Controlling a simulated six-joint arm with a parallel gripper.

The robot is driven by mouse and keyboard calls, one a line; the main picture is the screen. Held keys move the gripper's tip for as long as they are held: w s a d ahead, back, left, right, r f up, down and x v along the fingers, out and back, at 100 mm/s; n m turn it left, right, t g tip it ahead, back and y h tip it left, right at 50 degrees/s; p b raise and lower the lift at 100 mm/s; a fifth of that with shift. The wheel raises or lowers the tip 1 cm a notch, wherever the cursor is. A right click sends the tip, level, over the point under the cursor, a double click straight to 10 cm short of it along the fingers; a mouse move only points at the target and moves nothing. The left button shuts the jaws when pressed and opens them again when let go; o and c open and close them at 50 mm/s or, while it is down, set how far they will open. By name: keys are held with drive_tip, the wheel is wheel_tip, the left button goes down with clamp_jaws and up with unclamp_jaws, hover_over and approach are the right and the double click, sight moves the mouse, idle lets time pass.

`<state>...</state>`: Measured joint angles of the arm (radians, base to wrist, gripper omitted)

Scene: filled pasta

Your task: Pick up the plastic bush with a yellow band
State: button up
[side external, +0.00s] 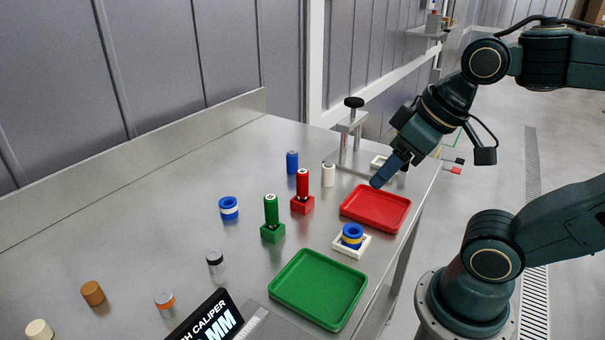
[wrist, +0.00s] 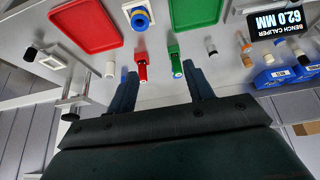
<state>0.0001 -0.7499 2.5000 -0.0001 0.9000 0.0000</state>
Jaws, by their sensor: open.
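A short blue bush with a yellow band (side external: 352,232) sits in a white square holder (side external: 340,250) between the red and green trays. It also shows in the wrist view as a blue ring (wrist: 140,21) at the top, on its white holder. Another blue bush, with a white band (side external: 229,208), stands on the table farther left. My gripper (side external: 381,181) is above the table near the back of the red tray, apart from both bushes. In the wrist view its two fingers (wrist: 163,82) are spread, with nothing gripped between them.
A red tray (side external: 400,207) and a green tray (side external: 276,289) flank the holder. A red gauge (side external: 302,188) and a green gauge (side external: 271,212) stand upright nearby. A clamp stand (side external: 345,145) rises at the back. Several small cylinders and a caliper display (side external: 205,325) are towards the front.

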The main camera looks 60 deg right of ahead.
drive_tip(key=shift+o, duration=1.2)
drive_tip(key=w+d+f+m+g+y, duration=0.2)
drive_tip(key=d+f+m, duration=0.1)
drive_tip(key=m, duration=0.7)
drive_tip(key=w+d+f+m+g+y, duration=0.2)
drive_tip(key=d+m, duration=0.4)
drive_tip(key=m, duration=0.5)
drive_tip(key=shift+w+d+f+m, duration=0.3)
drive_tip(key=shift+w+f, duration=0.1)
drive_tip(key=shift+f, duration=0.15)
drive_tip(key=shift+a, duration=0.1)
approach(352, 237)
drive_tip(key=shift+w+d+f, duration=0.15)
drive_tip(key=shift+w+f, duration=0.05)
drive_tip(key=shift+f, duration=0.35)
drive_tip(key=shift+w+d+f, duration=0.15)
drive_tip(key=shift+w+f, duration=0.05)
drive_tip(key=shift+f, duration=0.4)
drive_tip(key=shift+w+d+f, duration=0.15)
drive_tip(key=shift+w+f, duration=0.1)
drive_tip(key=shift+f, duration=0.3)
